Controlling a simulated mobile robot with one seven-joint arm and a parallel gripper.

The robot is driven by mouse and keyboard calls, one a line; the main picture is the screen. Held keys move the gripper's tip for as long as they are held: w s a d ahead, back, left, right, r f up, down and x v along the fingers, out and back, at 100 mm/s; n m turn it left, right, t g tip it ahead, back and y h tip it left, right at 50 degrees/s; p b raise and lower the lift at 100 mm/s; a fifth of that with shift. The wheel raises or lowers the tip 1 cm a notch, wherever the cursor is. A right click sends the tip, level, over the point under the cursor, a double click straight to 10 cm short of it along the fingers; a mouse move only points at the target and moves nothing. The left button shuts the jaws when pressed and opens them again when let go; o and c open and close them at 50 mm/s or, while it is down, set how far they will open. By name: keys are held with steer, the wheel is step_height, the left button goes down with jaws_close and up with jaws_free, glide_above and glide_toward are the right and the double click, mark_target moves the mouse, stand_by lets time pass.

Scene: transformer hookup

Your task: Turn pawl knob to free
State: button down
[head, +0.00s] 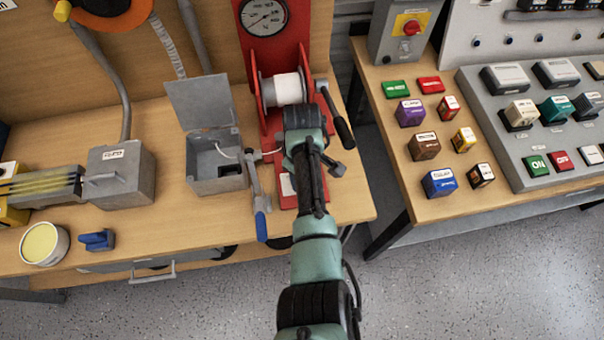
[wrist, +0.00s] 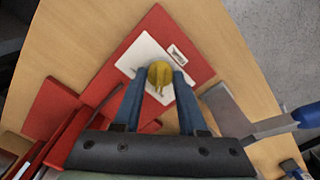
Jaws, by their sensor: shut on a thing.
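The pawl knob (wrist: 159,72) is round and yellow. In the wrist view it stands in front of a white plate (wrist: 137,54) on the red winch base (wrist: 150,25). My gripper (wrist: 160,82) is shut on the knob, with one blue-grey finger at each side. In the head view my arm and wrist cover the knob. The red winch frame (head: 270,50) carries a white drum (head: 287,88) and a dial gauge (head: 263,17) above it.
A crank with a black grip (head: 341,130) stands close right of my wrist. A blue-handled lever (head: 261,224) is to the left. An open grey box (head: 215,176) sits beside it. The right bench (head: 400,185) holds several coloured blocks, across a floor gap.

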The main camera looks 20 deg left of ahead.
steer(key=shift+a+n, duration=0.1)
steer(key=shift+n, duration=0.5)
steer(key=shift+c, duration=2.3)
jaws_free()
steer(key=shift+r, duration=0.1)
step_height(320, 180, up, 13)
